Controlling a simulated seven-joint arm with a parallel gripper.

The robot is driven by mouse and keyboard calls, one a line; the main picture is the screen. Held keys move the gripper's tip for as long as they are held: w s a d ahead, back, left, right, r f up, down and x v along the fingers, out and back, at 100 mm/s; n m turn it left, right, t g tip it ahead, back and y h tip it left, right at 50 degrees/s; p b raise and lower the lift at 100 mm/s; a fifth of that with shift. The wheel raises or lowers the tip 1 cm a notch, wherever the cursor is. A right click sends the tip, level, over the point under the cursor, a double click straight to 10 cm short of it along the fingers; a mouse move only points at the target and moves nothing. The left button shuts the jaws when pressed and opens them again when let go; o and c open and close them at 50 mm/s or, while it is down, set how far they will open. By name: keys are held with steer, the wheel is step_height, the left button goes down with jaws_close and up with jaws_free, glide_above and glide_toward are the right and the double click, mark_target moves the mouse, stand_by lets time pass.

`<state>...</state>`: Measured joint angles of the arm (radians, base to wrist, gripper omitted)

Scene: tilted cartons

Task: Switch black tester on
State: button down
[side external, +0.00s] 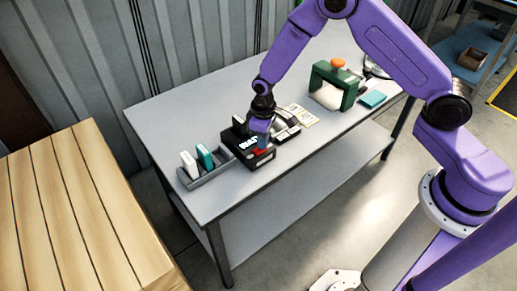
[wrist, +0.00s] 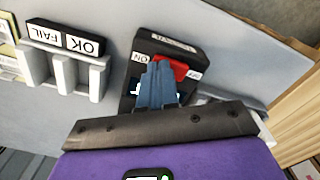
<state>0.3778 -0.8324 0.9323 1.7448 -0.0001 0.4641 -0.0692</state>
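The black tester (side external: 262,158) sits on the grey table, with a white-lettered label and a red switch on its top. In the wrist view the tester (wrist: 185,48) shows its red switch (wrist: 174,68) between an ON label on the left and an OFF label on the right. My gripper (wrist: 160,66) has its blue-grey fingers together, with nothing seen between them. The fingertips are over the left, ON-side part of the switch and hide it; I cannot tell whether they touch. In the side view my gripper (side external: 262,138) points down at the tester.
A grey tray (side external: 214,176) with white and teal devices stands left of the tester. A rack with FAIL and OK labels (wrist: 65,40) is on the tester's other side. A green frame (side external: 350,88) stands farther right on the table. A wooden surface (side external: 75,215) is at left.

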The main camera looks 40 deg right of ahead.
steer(key=shift+r, duration=3.45)
steer(key=s+r+n, duration=0.3)
steer(key=s+r, duration=0.9)
steer(key=s, duration=0.4)
steer(key=s+d+r+n, duration=0.1)
steer(key=s+d+r, duration=0.1)
steer(key=s, duration=0.5)
steer(key=s+d+r+n, duration=0.1)
steer(key=s+d+n, duration=0.1)
steer(key=s+d, duration=0.3)
steer(key=s, duration=0.3)
steer(key=shift+s+r+n, duration=0.25)
steer(key=shift+r+n, duration=0.05)
steer(key=shift+r, duration=0.05)
steer(key=shift+w, duration=0.1)
